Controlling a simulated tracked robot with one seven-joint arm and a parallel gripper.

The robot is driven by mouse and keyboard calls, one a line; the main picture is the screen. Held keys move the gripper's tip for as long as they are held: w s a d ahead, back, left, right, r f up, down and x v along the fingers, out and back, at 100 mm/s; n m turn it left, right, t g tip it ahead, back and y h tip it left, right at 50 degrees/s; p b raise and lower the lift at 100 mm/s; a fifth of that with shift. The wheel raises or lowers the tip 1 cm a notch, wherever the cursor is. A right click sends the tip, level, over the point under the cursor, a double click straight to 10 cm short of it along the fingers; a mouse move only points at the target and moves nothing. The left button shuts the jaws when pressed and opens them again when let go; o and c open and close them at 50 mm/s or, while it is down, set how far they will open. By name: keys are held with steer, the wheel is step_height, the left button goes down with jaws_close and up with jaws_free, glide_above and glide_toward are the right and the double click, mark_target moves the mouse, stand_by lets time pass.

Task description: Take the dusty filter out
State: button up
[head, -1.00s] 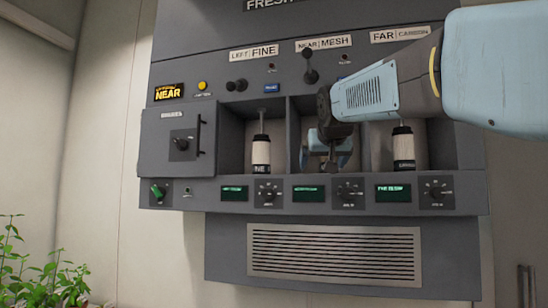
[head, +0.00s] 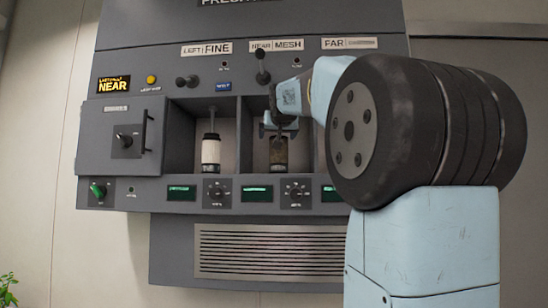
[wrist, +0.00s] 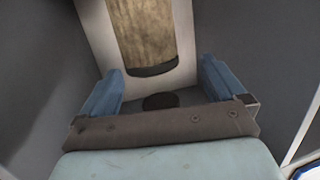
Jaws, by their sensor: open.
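The dusty filter (head: 278,152) is a brown, dirt-stained canister standing in the middle bay, under the NEAR MESH label (head: 276,45). In the wrist view the dusty filter (wrist: 146,30) shows at the top, brown with a dark lower band, in front of a pale back wall. My gripper (head: 280,129) is at the upper part of this bay and hides the filter's top. In the wrist view my gripper (wrist: 162,68) has its two blue fingers wide apart, with nothing between them. The filter appears just beyond the fingertips.
A clean white filter (head: 211,150) stands in the left bay under the FINE label (head: 207,48). Dividing walls flank the middle bay closely. Levers (head: 262,62) sit above, and dials (head: 297,193) below. My arm covers most of the right bay.

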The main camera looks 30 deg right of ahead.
steer(key=shift+d+f+x, duration=0.15)
steer(key=shift+x, duration=1)
steer(key=shift+d+f+x, duration=0.15)
steer(key=shift+d+x, duration=0.05)
steer(key=shift+x, duration=0.9)
steer(key=shift+w+d, duration=0.2)
steer(key=shift+w, duration=0.1)
steer(key=c, duration=1.5)
